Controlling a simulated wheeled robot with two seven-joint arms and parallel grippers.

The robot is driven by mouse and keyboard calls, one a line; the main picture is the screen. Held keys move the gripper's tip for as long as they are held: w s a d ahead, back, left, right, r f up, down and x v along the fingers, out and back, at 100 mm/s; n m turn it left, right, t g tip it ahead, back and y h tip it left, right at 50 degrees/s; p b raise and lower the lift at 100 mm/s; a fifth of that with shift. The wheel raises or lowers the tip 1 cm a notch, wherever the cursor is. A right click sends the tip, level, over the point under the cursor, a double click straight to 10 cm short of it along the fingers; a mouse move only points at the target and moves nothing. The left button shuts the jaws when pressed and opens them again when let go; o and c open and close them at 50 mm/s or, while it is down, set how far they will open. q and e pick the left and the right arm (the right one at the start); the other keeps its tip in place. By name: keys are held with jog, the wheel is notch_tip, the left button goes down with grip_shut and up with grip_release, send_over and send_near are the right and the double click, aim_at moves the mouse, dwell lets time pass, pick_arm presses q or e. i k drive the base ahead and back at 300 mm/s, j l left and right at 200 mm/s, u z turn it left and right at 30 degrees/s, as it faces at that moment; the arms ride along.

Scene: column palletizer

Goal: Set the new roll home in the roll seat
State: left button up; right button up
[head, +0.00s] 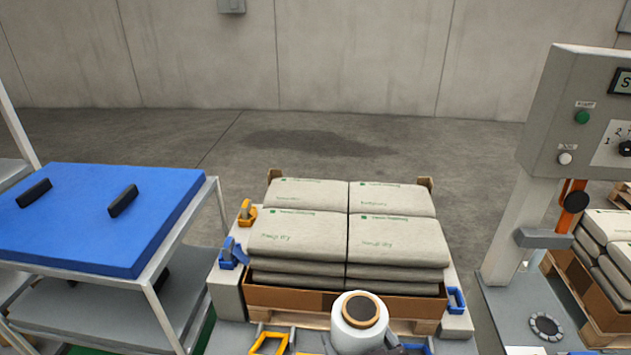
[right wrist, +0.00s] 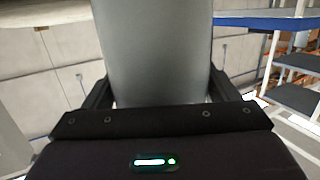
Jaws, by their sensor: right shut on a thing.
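The new roll (head: 361,326) is a white cylinder with a brown core ring and dark centre on top. It stands upright at the bottom middle of the head view, in front of the loaded pallet. My right gripper (right wrist: 160,90) is shut on the roll, which shows as a grey cylinder (right wrist: 155,45) between its two black fingers. The roll's lower part is hidden. A round ring fitting (head: 547,325) lies on the grey machine base at the right, apart from the roll; it looks like the roll seat. My left gripper is not in view.
Stacked grey bags (head: 300,236) sit on a pallet between blue and yellow clamps. A blue-topped cart (head: 100,215) stands left. The machine's control panel (head: 590,120) and post (head: 510,230) rise at the right, with an orange lever and black knob (head: 576,202) above the base.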

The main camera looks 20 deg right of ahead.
aim_at(543, 326)
jog(key=k+l, duration=0.1)
jog(key=l, duration=0.4)
jog(key=k+l+z, duration=0.1)
jog(key=l, duration=0.4)
jog(key=k+l, duration=0.1)
jog(key=l, duration=0.4)
jog(key=k+l+z, duration=0.1)
jog(key=l, duration=0.45)
jog(key=i+l, duration=0.1)
jog(key=l, duration=0.35)
jog(key=i+l, duration=0.15)
jog(key=l, duration=0.25)
jog(key=i+l+z, duration=0.1)
jog(key=l, duration=0.35)
